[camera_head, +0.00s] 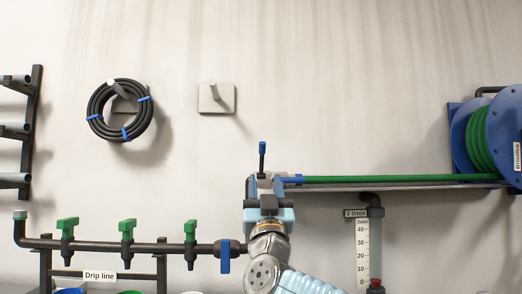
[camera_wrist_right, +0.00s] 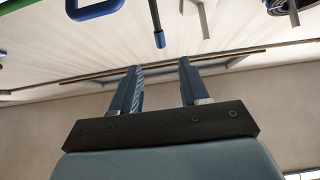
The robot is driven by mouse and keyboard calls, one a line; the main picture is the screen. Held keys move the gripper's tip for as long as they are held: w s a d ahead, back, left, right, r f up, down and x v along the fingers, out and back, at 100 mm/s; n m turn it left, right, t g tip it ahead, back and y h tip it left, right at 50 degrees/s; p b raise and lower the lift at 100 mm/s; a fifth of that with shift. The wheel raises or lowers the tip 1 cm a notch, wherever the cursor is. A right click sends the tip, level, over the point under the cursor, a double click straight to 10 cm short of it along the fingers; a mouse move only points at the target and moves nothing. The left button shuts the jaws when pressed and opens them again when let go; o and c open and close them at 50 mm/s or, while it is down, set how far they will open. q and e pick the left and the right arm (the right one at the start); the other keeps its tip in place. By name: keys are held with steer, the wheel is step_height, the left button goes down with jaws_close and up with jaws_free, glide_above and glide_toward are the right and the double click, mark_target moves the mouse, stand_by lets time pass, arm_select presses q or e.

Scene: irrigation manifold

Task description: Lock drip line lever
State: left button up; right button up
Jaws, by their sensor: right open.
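The drip line pipe (camera_head: 172,247) is dark and runs along the lower left, with a "Drip line" label (camera_head: 99,275). A dark handle with a blue end (camera_head: 262,149) stands upright just above the fingers. In the right wrist view, a blue-tipped rod (camera_wrist_right: 158,38) lies beyond the open, empty fingers (camera_wrist_right: 159,80). I cannot tell contact. My left gripper is not in view.
Several green valves (camera_head: 127,229) sit along the pipe. A green hose (camera_head: 400,178) runs right to a blue reel (camera_head: 468,140). A flow gauge (camera_head: 376,240) stands at lower right. A black coil (camera_head: 119,110) hangs on the wall beside an empty hook (camera_head: 216,98).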

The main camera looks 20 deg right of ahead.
mark_target(262, 150)
steer(key=p+x, duration=0.6)
steer(key=x, duration=0.7)
steer(key=shift+w+r+p, duration=0.15)
steer(key=shift+r+p, duration=0.05)
steer(key=shift+p, duration=0.2)
jaws_close()
steer(key=shift+f, duration=0.1)
